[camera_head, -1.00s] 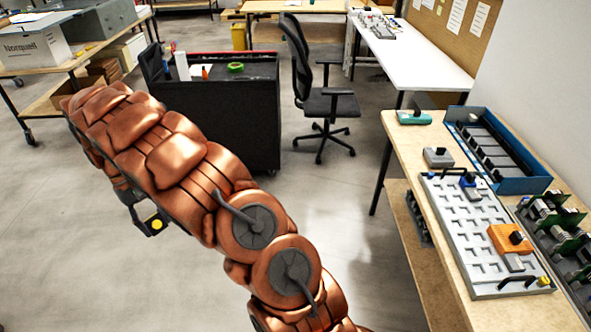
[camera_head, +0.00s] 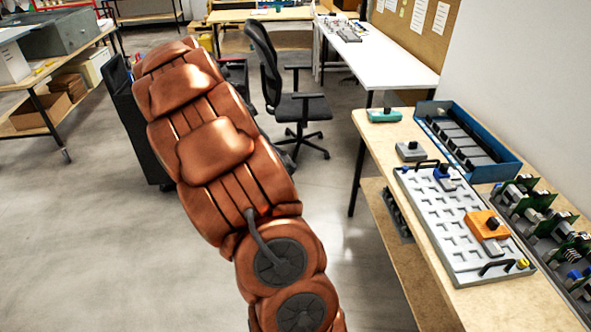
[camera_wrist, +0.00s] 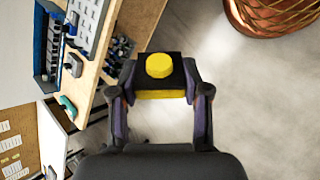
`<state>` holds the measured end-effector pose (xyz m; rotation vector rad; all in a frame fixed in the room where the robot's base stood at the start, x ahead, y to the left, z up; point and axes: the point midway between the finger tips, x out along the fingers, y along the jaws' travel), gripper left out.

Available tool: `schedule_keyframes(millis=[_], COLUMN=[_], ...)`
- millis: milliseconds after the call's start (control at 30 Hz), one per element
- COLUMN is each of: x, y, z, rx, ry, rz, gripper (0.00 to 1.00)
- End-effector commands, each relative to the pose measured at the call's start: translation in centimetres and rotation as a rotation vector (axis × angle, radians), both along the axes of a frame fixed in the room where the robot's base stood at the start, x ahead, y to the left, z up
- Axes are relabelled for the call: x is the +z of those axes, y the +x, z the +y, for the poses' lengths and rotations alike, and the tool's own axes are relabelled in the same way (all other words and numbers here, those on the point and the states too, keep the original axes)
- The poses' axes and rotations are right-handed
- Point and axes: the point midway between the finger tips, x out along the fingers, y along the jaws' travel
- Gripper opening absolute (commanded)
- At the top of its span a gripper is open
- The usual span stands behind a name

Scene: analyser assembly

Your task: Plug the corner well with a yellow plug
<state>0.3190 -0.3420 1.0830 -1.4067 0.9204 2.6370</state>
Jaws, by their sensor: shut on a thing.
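My gripper (camera_wrist: 160,84) is shut on the yellow plug (camera_wrist: 159,66), a black block with a round yellow top and a yellow layer below. In the head view my arm hides the gripper and plug. The light grey well plate (camera_head: 447,225) lies on the wooden bench at the right, apart from the plug. An orange block (camera_head: 485,224) and a blue-topped piece (camera_head: 441,171) sit on it. A small yellow round piece (camera_head: 522,264) shows at its near right corner. Part of the plate shows at upper left in the wrist view (camera_wrist: 89,14).
A blue bin (camera_head: 510,168) with dark slots stands behind the plate. A rack of green circuit boards (camera_head: 550,235) is to its right. A grey piece (camera_head: 410,151) and a teal piece (camera_head: 384,115) lie on the bench. A chair (camera_head: 300,108) stands beyond open floor.

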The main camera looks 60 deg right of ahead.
Motion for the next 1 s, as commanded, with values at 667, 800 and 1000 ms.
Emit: schedule_keyframes(millis=[667,800,1000], x=[-0.4,-1.3,-2.6], y=[-3.6,-3.6,-3.6], z=[-1.9,-1.8,-1.8], rx=[-0.033,-0.033,-0.034], ry=[-0.035,-0.034,-0.033], rz=[0.036,0.037,0.037], gripper=[0.00,0.00,0.00])
